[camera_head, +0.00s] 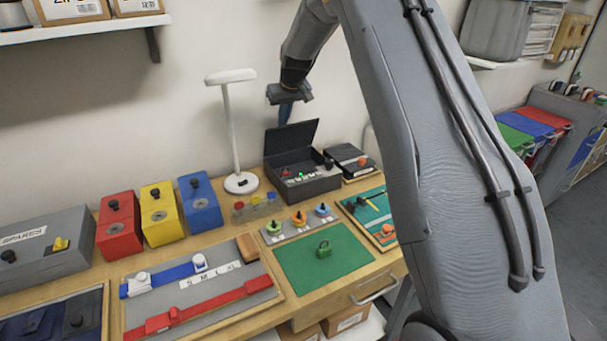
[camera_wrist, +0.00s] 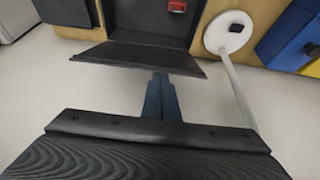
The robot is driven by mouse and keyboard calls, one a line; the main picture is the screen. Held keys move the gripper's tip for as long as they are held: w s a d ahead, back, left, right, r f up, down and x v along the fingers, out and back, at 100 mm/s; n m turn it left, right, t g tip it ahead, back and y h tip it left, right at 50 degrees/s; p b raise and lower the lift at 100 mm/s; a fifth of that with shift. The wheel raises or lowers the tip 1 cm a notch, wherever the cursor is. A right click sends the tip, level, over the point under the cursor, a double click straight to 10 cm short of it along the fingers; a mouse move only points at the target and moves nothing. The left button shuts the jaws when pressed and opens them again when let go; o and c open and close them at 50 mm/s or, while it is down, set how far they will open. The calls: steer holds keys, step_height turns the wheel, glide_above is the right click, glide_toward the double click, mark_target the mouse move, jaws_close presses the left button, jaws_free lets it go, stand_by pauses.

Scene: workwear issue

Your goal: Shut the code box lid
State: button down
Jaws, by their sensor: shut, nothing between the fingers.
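The code box (camera_head: 318,184) is a dark box near the back of the bench, with small coloured items inside. Its black lid (camera_head: 291,142) stands open, raised nearly upright at the back. My gripper (camera_head: 285,114) is shut and empty, pointing down at the lid's top edge, on the wall side. In the wrist view my gripper's fingers (camera_wrist: 160,88) end by the edge of the lid (camera_wrist: 138,57), with the open box (camera_wrist: 150,22) beyond. I cannot tell whether the fingertips touch the lid.
A white lamp (camera_head: 232,130) stands just left of the box. A dark case (camera_head: 350,158) with an orange knob is close on its right. Red, yellow and blue boxes (camera_head: 159,210) stand further left. A green mat (camera_head: 318,262) with a green padlock lies in front.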

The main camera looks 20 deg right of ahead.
steer(key=shift+s+f, duration=0.25)
